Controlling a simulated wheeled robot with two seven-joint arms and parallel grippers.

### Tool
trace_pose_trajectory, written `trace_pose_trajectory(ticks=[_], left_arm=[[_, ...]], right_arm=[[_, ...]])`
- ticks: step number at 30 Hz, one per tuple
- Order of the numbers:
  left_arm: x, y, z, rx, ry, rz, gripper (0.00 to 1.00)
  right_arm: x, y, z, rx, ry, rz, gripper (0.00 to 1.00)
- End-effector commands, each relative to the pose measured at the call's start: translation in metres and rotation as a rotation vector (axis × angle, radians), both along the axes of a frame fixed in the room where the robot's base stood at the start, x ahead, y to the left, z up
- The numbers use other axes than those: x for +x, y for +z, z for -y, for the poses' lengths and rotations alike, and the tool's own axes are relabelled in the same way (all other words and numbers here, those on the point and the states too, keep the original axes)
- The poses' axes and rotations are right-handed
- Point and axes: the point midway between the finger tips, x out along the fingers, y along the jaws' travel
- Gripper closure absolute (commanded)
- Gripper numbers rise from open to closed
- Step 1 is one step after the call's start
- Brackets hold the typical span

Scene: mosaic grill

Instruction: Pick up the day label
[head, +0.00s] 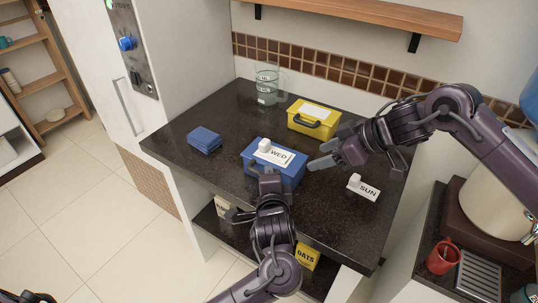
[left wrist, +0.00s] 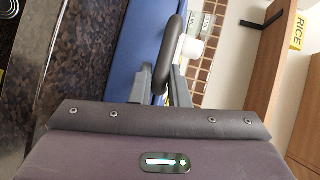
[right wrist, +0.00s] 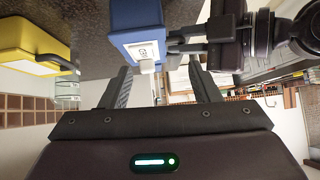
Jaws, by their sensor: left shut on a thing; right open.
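A white day label reading WED (head: 282,156), with a white knob at one end, lies on top of the blue box (head: 288,178). Another white label, SUN (head: 364,188), stands on the counter to the right. My left gripper (head: 268,180) is shut on the blue box's dark handle (left wrist: 170,48), at the front of the box. My right gripper (head: 321,155) is open and empty, just right of the WED label. In the right wrist view, the white label (right wrist: 147,62) shows against the blue box (right wrist: 138,22), beyond the open fingers (right wrist: 165,82).
The dark counter (head: 235,115) also holds a folded blue item (head: 204,140), a yellow box (head: 314,120) and a glass jug (head: 268,84). A wooden shelf (head: 360,18) hangs above. A yellow OATS pack (head: 307,257) sits on the lower shelf. The counter's front left is clear.

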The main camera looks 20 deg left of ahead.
Motion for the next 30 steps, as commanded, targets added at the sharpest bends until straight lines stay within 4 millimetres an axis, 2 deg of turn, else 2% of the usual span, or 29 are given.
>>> trace_pose_trajectory(ticks=[3, 9, 14, 21, 30], left_arm=[[-0.001, -0.003, 0.000, 0.000, 0.000, -0.010, 1.00], [-0.001, -0.003, 0.000, 0.001, -0.001, -0.010, 1.00], [-0.001, -0.003, 0.000, 0.001, -0.001, -0.009, 1.00], [-0.001, -0.003, 0.000, 0.001, -0.001, -0.009, 1.00], [-0.001, -0.003, 0.000, 0.001, -0.001, -0.009, 1.00]], right_arm=[[0.017, -0.009, -0.024, 0.157, -0.001, 0.031, 0.44], [0.038, -0.013, -0.043, 0.323, -0.016, 0.104, 0.44], [0.046, -0.018, -0.060, 0.357, -0.020, 0.124, 0.44], [0.055, -0.033, -0.096, 0.355, -0.020, 0.126, 0.44], [0.059, -0.045, -0.120, 0.354, -0.018, 0.125, 0.44]])
